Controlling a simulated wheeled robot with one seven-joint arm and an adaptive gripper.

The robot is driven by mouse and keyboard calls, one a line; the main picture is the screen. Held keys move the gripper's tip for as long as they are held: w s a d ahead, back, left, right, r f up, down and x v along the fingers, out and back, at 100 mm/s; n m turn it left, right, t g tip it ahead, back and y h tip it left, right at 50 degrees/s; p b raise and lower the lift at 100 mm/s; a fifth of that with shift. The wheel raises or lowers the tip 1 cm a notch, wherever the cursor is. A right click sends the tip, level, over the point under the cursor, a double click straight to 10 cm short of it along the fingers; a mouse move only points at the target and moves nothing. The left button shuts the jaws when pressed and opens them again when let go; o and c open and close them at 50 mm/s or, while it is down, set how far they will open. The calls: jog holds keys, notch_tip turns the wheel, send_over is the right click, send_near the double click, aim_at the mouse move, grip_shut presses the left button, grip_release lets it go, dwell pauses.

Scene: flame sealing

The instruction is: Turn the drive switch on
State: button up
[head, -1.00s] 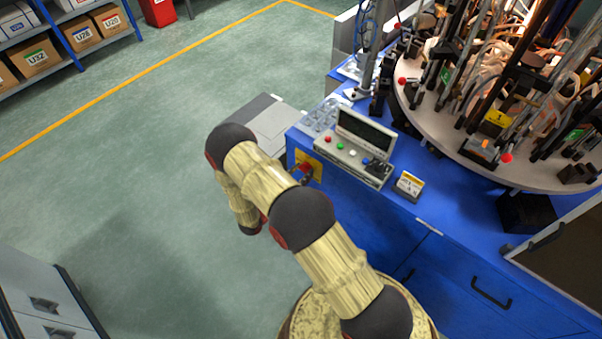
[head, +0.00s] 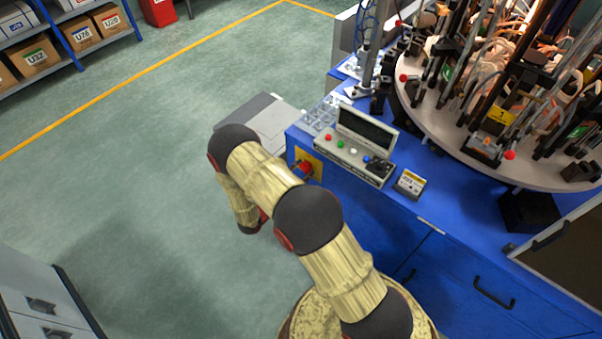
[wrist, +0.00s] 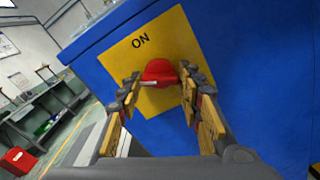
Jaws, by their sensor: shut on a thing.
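The drive switch (wrist: 158,71) is a red rotary knob on a yellow plate (wrist: 172,35) marked "ON", fixed to a blue cabinet side. In the wrist view my gripper (wrist: 158,78) has a finger on each side of the knob and is shut on it. The knob's lower part is partly hidden between the fingers. In the head view the red switch (head: 306,168) shows beside my arm on the cabinet's left end; my gripper is hidden there behind my own arm.
A round turntable (head: 440,125) full of rods and tubing is at upper right. The green floor at left is clear.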

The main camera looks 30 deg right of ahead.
jog(key=m+b, duration=0.5)
jog(key=m, duration=0.7)
jog(key=shift+m, duration=0.3)
dwell(0.4)
jog(key=o, duration=1.2)
jog(key=shift+c, duration=0.2)
jog(key=v, duration=1.2)
